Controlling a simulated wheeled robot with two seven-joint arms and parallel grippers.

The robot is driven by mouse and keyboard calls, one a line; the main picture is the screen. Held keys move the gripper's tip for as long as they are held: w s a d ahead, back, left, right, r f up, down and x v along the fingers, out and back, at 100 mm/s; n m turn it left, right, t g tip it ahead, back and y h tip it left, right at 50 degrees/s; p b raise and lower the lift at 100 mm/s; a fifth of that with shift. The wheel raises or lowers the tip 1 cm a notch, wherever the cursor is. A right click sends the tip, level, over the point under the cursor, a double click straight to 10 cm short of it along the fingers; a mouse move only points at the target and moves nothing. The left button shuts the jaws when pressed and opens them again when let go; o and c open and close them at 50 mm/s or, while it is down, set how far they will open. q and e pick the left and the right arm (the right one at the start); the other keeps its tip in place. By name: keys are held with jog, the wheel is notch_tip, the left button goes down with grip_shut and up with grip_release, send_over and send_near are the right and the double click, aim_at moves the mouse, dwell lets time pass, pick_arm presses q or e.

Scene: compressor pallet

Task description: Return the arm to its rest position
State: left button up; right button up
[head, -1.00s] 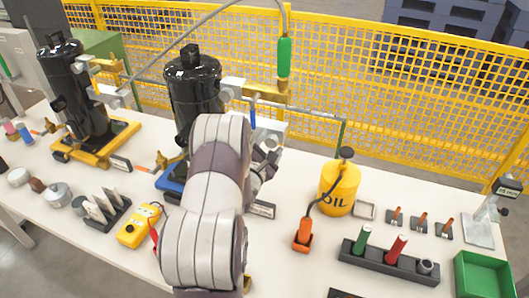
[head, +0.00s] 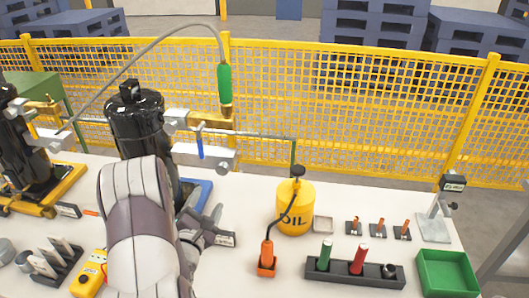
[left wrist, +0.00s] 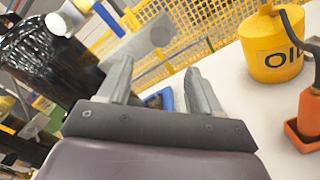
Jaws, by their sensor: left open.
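My left arm comes up from the bottom of the head view. Its gripper (head: 212,222) is above the table, just right of the middle black compressor (head: 137,128). In the left wrist view the two fingers of the left gripper (left wrist: 158,88) stand apart with nothing between them. The black compressor also shows in the left wrist view (left wrist: 45,65), at the left. My right gripper is not in view.
A yellow oil can (head: 295,212) and an orange holder (head: 267,262) stand right of the gripper. A dark rack (head: 335,275), a green tray (head: 450,290) and a yellow meter (head: 88,275) are on the white table (head: 240,275). A yellow mesh fence (head: 350,100) runs behind.

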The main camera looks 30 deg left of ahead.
pick_arm(q)
jog(key=s+d+f+m+g+h, duration=0.2)
jog(key=s+f+m+g, duration=0.5)
jog(key=f+m+g, duration=0.6)
jog(key=s+d+r+m+g+h+p, duration=0.1)
jog(key=d+r+m, duration=0.5)
jog(key=d+m, duration=0.3)
jog(key=s+d+r+m+g+h+p, duration=0.1)
jog(key=s+d+r+m+h+p, duration=0.1)
jog(key=d+r+m, duration=0.5)
jog(key=d+m, duration=0.1)
jog(key=d, duration=0.3)
jog(key=shift+s+m+g+h, duration=0.3)
jog(key=shift+m+g, duration=0.1)
jog(key=shift+r, duration=0.1)
